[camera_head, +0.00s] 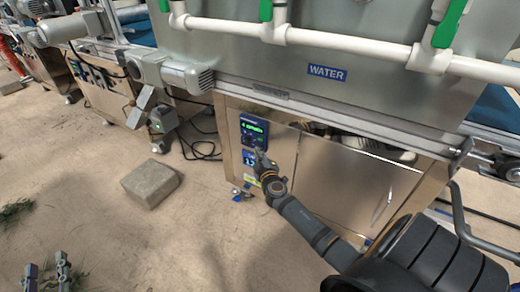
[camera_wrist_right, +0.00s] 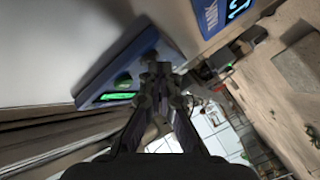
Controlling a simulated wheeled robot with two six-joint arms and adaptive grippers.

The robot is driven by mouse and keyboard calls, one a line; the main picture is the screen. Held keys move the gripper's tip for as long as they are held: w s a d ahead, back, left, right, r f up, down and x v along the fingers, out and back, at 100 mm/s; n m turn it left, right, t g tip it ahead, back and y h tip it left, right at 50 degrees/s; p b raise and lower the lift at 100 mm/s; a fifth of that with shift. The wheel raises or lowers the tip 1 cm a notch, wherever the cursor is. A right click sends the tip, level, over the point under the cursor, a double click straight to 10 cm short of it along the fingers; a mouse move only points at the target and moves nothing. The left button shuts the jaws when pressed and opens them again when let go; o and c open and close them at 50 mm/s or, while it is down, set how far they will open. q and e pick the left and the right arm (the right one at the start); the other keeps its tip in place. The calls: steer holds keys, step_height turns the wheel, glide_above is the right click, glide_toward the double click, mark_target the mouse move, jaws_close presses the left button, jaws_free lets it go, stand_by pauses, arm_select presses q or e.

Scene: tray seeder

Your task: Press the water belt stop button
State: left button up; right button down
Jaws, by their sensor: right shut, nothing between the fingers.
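The water belt control panel (camera_head: 254,124) is a small blue box with a lit green display on the steel cabinet under the WATER sign (camera_head: 327,73). My right gripper (camera_head: 260,156) is shut and empty, its tips at the panel's lower edge. In the right wrist view the closed fingertips (camera_wrist_right: 162,72) overlap the blue panel (camera_wrist_right: 142,55) beside its green display. The stop button cannot be made out, and I cannot tell whether the tips touch the panel. My left gripper (camera_head: 46,272) is open and empty over the floor at the bottom left.
A second blue panel (camera_head: 249,161) sits just below the first; its TANK label shows in the right wrist view (camera_wrist_right: 212,12). A grey block (camera_head: 151,184) lies on the floor to the left. White pipes (camera_head: 350,47) run above.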

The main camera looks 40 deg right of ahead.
stand_by(0.4)
steer(key=shift+s+a, duration=0.3)
steer(key=shift+a, duration=0.35)
steer(key=shift+s+a, duration=0.3)
steer(key=shift+a, duration=0.5)
steer(key=shift+s+a, duration=0.35)
steer(key=shift+a, duration=0.4)
steer(key=shift+s+a, duration=0.3)
steer(key=shift+a, duration=0.5)
